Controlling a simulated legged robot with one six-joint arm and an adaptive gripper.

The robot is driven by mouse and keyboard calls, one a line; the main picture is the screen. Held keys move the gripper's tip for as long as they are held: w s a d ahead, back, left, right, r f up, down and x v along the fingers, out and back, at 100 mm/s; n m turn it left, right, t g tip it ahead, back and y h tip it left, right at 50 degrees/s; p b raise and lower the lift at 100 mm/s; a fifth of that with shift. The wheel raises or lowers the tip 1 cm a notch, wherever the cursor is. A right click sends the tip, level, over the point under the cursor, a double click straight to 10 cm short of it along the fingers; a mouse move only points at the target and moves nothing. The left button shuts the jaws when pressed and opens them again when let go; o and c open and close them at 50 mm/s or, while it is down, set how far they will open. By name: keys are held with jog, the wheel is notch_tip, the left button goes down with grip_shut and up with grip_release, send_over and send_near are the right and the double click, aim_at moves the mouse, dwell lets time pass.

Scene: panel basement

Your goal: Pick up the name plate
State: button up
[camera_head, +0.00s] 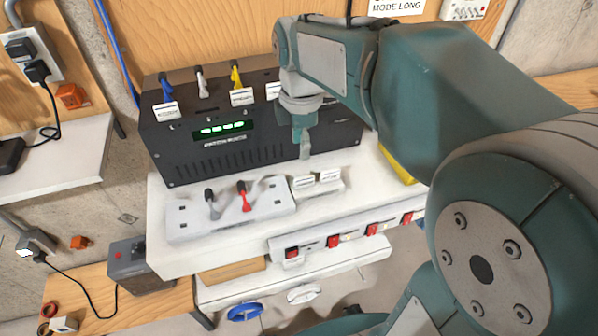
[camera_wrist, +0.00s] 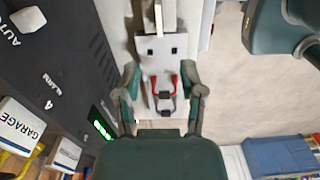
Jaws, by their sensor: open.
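Two small white name plates, a left one (camera_head: 303,182) and a right one (camera_head: 329,175), stand side by side on a low white holder in the head view. More white plates are on the black box: one reading GARAGE (camera_wrist: 20,120) and another (camera_wrist: 66,153) in the wrist view. My gripper (camera_head: 305,152) hangs in front of the black box, above and behind the two small plates. In the wrist view my gripper (camera_wrist: 161,78) has its fingers apart with nothing held. The red and black switch levers appear between them, farther off.
The black box (camera_head: 240,150) with coloured levers stands at the back of the white bench (camera_head: 165,250). A white switch panel (camera_head: 230,222) with a black-tipped and a red lever lies left of the small plates. A power strip (camera_head: 350,238) runs along the front.

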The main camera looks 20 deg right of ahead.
aim_at(302, 179)
notch_tip(302, 179, down, 11)
jog(key=shift+w+d+r, duration=0.1)
jog(key=shift+d, duration=0.05)
grip_shut()
dwell(0.5)
